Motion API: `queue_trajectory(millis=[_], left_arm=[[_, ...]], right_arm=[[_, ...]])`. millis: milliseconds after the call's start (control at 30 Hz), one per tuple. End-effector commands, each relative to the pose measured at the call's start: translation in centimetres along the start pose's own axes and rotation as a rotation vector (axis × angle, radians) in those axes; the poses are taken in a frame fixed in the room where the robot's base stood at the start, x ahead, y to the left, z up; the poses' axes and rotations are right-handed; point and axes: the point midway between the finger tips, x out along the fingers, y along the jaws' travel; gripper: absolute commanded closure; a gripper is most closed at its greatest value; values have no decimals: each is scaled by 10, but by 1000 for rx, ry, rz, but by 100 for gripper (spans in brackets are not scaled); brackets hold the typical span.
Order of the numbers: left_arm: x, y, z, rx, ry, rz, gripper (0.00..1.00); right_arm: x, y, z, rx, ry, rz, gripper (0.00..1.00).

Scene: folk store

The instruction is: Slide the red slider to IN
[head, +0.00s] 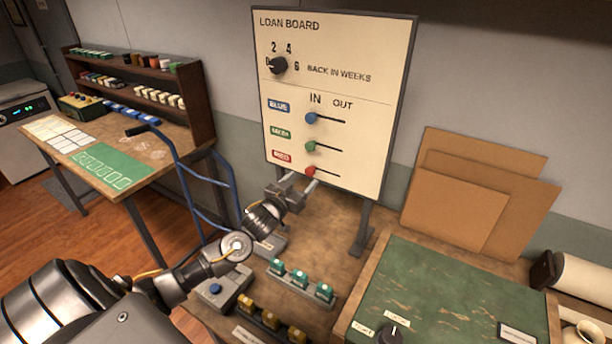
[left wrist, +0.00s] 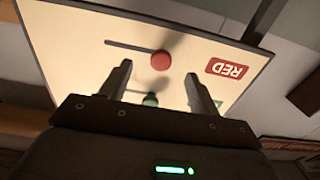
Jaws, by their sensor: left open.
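The loan board (head: 340,60) stands upright, with IN lettered on the left and OUT on the right above three slider slots. The red slider (head: 310,171) is a round knob at the left, IN-side end of its slot, beside the RED label (head: 282,155). The left wrist view shows the knob (left wrist: 160,61) upside down, with the slot running away from the RED label (left wrist: 227,69). My left gripper (head: 302,184) is open and empty, just below the red knob. Its fingertips (left wrist: 158,72) are spread either side of the knob's line; any contact is unclear. My right gripper is out of view.
The blue slider (head: 311,118) and green slider (head: 311,146) sit above, both at the left ends of their slots. Below are a button box (head: 215,288) and a rack of teal blocks (head: 298,291). A green-topped table (head: 450,290) is at right.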

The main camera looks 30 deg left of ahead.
Motion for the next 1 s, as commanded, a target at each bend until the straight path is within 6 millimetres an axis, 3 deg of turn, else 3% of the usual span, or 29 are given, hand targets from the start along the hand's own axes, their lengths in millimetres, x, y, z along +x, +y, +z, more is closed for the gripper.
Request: queue_trajectory(millis=[500, 1000], left_arm=[[-40, 0, 0, 0, -2, 0, 38], [-41, 0, 0, 0, 0, 1, 38]], right_arm=[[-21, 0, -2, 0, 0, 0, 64], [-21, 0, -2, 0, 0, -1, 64]])
